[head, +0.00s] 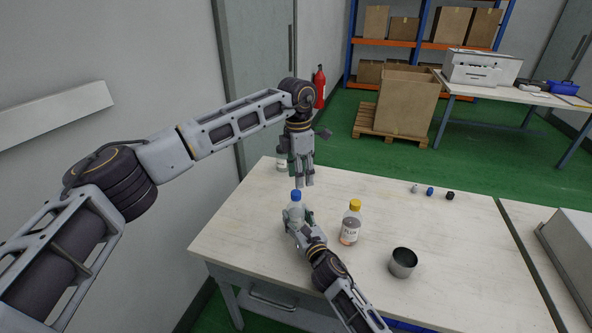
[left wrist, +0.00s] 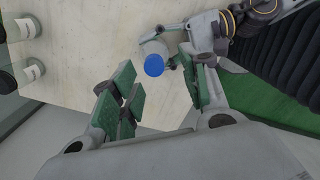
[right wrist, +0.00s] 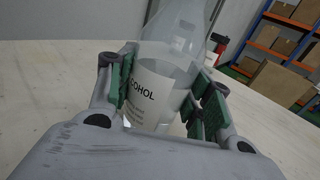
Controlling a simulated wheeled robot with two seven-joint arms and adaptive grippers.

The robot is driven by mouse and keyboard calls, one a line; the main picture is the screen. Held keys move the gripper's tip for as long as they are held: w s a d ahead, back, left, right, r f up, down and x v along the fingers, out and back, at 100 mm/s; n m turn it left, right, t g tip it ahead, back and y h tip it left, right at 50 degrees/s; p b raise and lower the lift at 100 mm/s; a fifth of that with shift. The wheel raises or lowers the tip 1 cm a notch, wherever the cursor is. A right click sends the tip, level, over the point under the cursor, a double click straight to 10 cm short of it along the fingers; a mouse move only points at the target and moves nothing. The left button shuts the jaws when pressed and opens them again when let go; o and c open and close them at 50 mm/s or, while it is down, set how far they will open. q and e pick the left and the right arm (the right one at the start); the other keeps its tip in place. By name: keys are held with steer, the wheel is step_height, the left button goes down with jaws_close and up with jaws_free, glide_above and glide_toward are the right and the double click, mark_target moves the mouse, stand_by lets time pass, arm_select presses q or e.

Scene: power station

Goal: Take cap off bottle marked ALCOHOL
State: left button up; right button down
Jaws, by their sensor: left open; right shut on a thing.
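The clear bottle marked ALCOHOL (right wrist: 165,75) stands upright between the green pads of my right gripper (right wrist: 160,105), which is shut on it. Its label is partly covered and reads "COHOL". In the head view its blue cap (head: 296,195) shows above my right gripper (head: 297,217). My left gripper (head: 304,183) points down above and just behind the bottle, open and empty. In the left wrist view the blue cap (left wrist: 154,65) is seen from above, apart from the left gripper's open green-padded fingers (left wrist: 160,95).
A yellow-capped bottle (head: 351,226) and a metal cup (head: 403,263) stand right of the held bottle. A labelled bottle (head: 282,164) stands behind; the left wrist view shows two bottles at its left edge. Several small items (head: 430,191) lie at the table's back right. The middle right is clear.

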mark_target(296, 192)
arm_select(q)
steer(key=m, duration=0.6)
steer(key=shift+w+a+r, duration=0.1)
steer(key=shift+w+r, duration=0.1)
steer(key=shift+r, duration=0.2)
steer(key=m, duration=0.6)
steer(key=shift+w+a+r+m, duration=0.1)
steer(key=shift+a+r+m, duration=0.1)
steer(key=shift+a+m, duration=0.1)
steer(key=m, duration=0.6)
steer(key=shift+a+y, duration=0.15)
steer(key=shift+y, duration=0.15)
steer(key=m, duration=0.6)
steer(key=shift+a+m, duration=0.1)
steer(key=shift+m, duration=0.3)
steer(key=shift+f, duration=0.1)
steer(key=shift+f, duration=3.95)
